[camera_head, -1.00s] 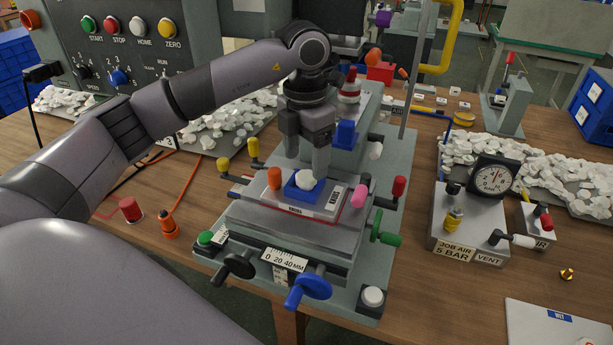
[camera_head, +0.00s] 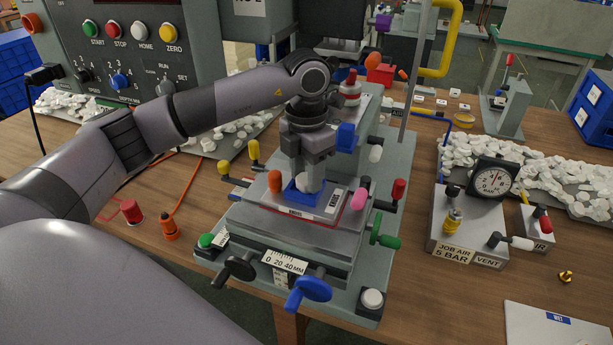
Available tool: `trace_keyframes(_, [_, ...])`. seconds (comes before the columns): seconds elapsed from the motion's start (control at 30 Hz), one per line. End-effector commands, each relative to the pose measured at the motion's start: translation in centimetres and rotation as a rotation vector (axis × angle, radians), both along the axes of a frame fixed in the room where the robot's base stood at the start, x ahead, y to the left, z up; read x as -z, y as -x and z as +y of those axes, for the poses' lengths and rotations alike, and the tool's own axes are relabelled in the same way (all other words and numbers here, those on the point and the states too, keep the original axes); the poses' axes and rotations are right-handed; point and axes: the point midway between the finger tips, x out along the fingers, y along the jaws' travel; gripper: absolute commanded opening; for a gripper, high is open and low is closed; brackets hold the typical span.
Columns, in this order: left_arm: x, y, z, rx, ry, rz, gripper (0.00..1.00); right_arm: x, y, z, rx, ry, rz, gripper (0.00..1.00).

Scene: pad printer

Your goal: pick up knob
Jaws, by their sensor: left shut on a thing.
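The small white knob (camera_head: 309,184) sits in the blue holder (camera_head: 300,196) on the pad printer's bed. My left gripper (camera_head: 308,176) points down over the holder with its fingers on the knob, shut on it. The fingers hide part of the knob. I cannot tell whether the knob is lifted off the holder. My right gripper is not in view.
Close around the bed stand an orange knob (camera_head: 275,181), a pink knob (camera_head: 359,198) and a red-topped lever (camera_head: 398,189). A gauge box (camera_head: 470,222) stands to the right. A grey tray of white parts (camera_head: 545,205) lies beyond it.

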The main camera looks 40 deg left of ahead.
Motion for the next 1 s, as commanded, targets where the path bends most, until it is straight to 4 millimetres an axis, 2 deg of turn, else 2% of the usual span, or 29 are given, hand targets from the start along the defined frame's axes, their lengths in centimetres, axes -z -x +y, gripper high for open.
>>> trace_keyframes(0.17, [-0.9, -0.1, 0.0, 0.000, 0.001, -0.002, 0.09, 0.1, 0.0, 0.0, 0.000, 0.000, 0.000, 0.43])
trace_keyframes(0.33, [-3.4, -0.1, 0.0, 0.000, 0.001, -0.005, 0.09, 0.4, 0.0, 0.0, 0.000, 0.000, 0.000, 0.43])
trace_keyframes(0.57, [-9.2, -0.1, -0.1, 0.000, 0.002, -0.008, 0.09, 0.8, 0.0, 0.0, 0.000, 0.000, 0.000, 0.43])
trace_keyframes(0.7, [-13.1, -0.1, 0.0, -0.001, -0.001, -0.007, 0.09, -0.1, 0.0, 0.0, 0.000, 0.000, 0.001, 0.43])
trace_keyframes(1.0, [-18.2, 0.0, 0.0, -0.001, 0.000, -0.003, 0.09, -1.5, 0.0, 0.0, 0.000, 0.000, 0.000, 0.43])
